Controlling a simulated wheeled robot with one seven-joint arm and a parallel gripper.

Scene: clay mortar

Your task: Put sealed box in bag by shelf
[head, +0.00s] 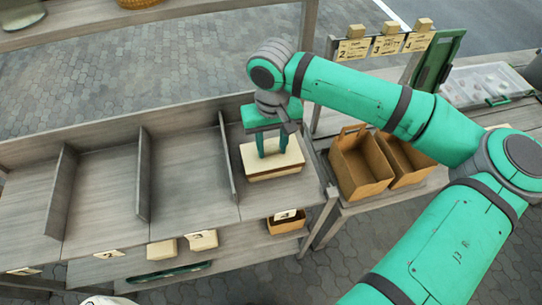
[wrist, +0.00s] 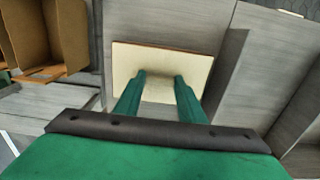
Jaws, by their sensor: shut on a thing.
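The sealed box (head: 272,158) is a flat cream box with a brown lower edge. It is in the rightmost compartment of the grey shelf. It also shows in the wrist view (wrist: 185,60). My gripper (head: 272,152) points down at it, with both green fingers at its top face. My gripper is shut on the box; the exact grip is hard to see. I cannot tell whether the box touches the shelf board. Two open brown paper bags stand right of the shelf: a nearer one (head: 361,172) and one beside it (head: 405,160). One bag shows at the wrist view's upper left (wrist: 45,35).
The shelf (head: 190,175) has upright dividers, and its left compartments are empty. Two cream boxes (head: 203,240) and a small brown open box (head: 287,223) sit on the lower level. Numbered tags (head: 355,48) hang on a rail behind the bags. A clear-lidded case (head: 487,84) lies far right.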

